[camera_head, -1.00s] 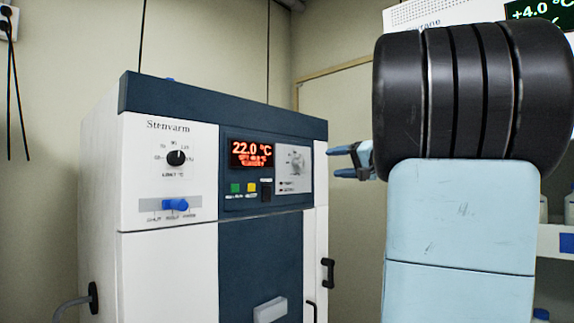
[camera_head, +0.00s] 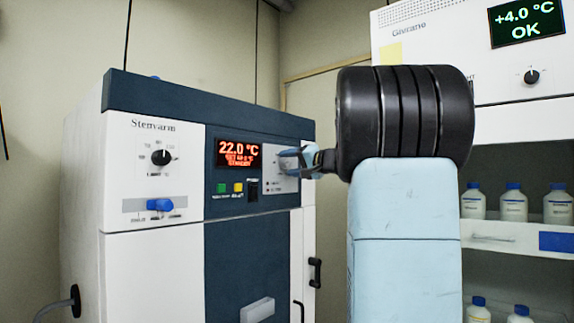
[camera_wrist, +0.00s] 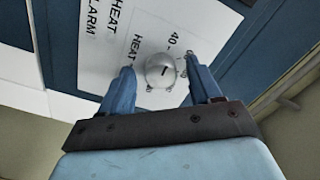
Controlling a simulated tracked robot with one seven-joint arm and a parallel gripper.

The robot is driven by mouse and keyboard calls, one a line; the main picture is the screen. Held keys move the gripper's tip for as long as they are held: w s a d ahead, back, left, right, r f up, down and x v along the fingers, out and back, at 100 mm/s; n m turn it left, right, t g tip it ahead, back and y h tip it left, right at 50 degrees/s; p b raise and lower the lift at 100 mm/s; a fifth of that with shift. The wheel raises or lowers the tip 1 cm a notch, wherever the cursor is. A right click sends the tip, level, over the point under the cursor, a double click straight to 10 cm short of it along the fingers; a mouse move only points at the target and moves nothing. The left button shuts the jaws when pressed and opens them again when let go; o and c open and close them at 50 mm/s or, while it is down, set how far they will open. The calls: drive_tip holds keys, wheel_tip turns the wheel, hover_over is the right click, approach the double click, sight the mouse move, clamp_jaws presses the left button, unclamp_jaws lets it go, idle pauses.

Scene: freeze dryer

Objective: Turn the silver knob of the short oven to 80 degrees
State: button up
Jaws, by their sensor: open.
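The short oven (camera_head: 150,275) is white with a dark blue centre and top, and stands left of my arm. Its red display (camera_head: 238,153) reads 22.0 °C, with smaller lines hard to read. The silver knob (camera_wrist: 161,70) sits on a pale panel and carries a dark pointer line. In the head view my gripper hides most of the knob. My gripper (camera_head: 286,158) is in front of that panel. In the wrist view its blue fingers (camera_wrist: 163,78) are apart, one on each side of the knob. I cannot tell whether they touch it.
A black knob (camera_head: 161,157), a blue slider (camera_head: 159,204) and green and yellow buttons are also on the oven front. A taller white unit (camera_head: 430,60) with a +4.0 °C OK display stands at right. Several bottles (camera_head: 513,203) stand on shelves below it.

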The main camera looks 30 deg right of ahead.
drive_tip(key=shift+w+a, duration=0.1)
drive_tip(key=shift+w, duration=0.15)
drive_tip(key=shift+c, duration=0.3)
